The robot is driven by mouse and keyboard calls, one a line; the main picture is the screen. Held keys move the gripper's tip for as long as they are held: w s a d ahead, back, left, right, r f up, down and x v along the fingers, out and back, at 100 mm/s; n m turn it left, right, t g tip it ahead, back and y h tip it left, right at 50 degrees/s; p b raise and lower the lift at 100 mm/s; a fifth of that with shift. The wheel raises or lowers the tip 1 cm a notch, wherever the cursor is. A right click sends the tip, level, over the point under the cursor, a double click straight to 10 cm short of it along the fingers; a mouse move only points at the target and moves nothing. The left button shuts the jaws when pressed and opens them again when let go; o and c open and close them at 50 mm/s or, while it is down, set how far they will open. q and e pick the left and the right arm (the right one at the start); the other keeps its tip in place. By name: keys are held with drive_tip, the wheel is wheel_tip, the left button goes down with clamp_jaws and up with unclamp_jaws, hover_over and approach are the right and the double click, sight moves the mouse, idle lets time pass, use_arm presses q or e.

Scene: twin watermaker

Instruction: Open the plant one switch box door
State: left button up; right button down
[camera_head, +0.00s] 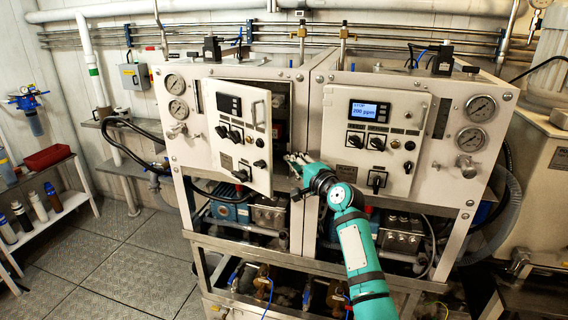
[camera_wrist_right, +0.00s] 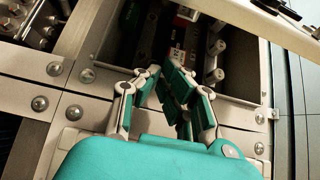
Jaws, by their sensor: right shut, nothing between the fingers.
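Two white switch box units stand side by side in the head view. The left unit's door (camera_head: 238,135), with a dark display and black knobs, stands partly open, swung out on its right side. Its plant label is too small to read. The door's edge also shows at the upper right of the right wrist view (camera_wrist_right: 262,22). My right gripper (camera_head: 293,160) is shut and empty, beside the door's free edge at the box opening. In the wrist view its fingers (camera_wrist_right: 176,72) point into the dark box interior (camera_wrist_right: 205,32). My left gripper is not in view.
The right unit's door (camera_head: 375,138), with a lit blue display, is closed. Gauges (camera_head: 176,96) flank the panels. A metal frame with pumps and hoses (camera_head: 235,212) lies below. A shelf with bottles (camera_head: 40,205) stands at left; the floor (camera_head: 110,265) there is clear.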

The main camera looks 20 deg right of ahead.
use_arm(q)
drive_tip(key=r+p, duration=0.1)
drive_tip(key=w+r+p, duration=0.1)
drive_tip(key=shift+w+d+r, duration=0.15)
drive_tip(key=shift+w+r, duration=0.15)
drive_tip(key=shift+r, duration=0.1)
use_arm(e)
drive_tip(key=a, duration=0.1)
drive_tip(key=s+a, duration=0.1)
drive_tip(key=a, duration=0.1)
drive_tip(key=shift+s+a, duration=0.25)
drive_tip(key=shift+s, duration=0.1)
